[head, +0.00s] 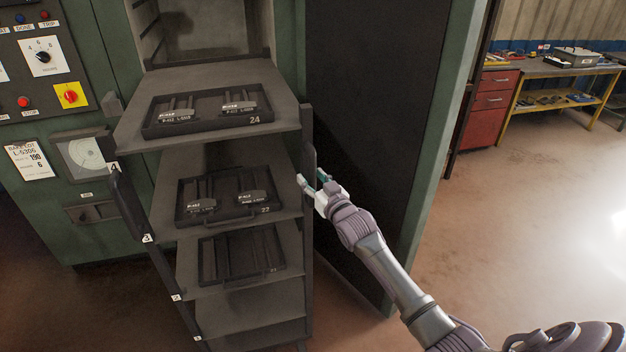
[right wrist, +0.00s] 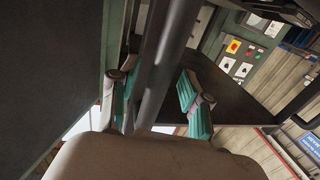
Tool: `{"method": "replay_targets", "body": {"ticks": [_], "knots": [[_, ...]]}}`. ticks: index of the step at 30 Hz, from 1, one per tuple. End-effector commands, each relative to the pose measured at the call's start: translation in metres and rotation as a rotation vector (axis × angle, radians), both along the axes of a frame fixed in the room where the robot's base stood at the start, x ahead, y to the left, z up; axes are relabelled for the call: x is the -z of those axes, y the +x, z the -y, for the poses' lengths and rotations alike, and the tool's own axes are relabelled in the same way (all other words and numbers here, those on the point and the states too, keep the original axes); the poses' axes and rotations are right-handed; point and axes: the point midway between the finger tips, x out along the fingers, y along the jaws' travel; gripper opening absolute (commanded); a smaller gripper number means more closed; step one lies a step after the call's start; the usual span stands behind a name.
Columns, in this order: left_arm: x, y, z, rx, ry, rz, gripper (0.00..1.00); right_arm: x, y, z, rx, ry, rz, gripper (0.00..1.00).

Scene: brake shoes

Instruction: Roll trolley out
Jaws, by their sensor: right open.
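The trolley is a dark grey rack (head: 215,95) with several shelves, standing partly out of the green cabinet's opening. Its top shelf bears a tray (head: 187,123) marked 24 with brake shoes. A second tray (head: 227,212) with brake shoes lies on the shelf below, and a lower tray (head: 242,272) looks empty. My right gripper (head: 312,180) is open at the trolley's right side, by a dark upright bar (head: 308,135). In the right wrist view a dark bar (right wrist: 167,58) runs between the open teal-padded fingers of the gripper (right wrist: 160,100). Contact cannot be told. My left gripper is not in view.
The green cabinet (head: 85,110) with a control panel stands left of the trolley. Its dark open door (head: 375,110) stands close right of my gripper. A workbench (head: 560,72) and red drawers (head: 491,105) stand at the far right. The floor (head: 520,200) at right is clear.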

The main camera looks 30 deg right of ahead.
Motion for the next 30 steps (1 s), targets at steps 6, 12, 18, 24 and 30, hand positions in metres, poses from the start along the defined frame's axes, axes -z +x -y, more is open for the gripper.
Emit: {"method": "replay_targets", "body": {"ticks": [6,12,18,24,30], "knots": [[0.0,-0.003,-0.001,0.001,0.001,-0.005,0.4,0.001,-0.013,-0.001,-0.001,0.0,-0.001,0.47],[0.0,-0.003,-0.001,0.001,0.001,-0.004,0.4,0.001,-0.054,-0.002,0.0,-0.001,-0.002,0.47],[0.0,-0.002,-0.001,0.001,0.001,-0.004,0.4,0.001,-0.095,-0.004,0.0,0.0,-0.002,0.47],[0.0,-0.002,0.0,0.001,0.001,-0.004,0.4,0.001,-0.117,-0.005,0.0,0.0,-0.001,0.47],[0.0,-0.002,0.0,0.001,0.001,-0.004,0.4,0.0,-0.121,-0.005,0.0,0.0,0.001,0.47]]}}
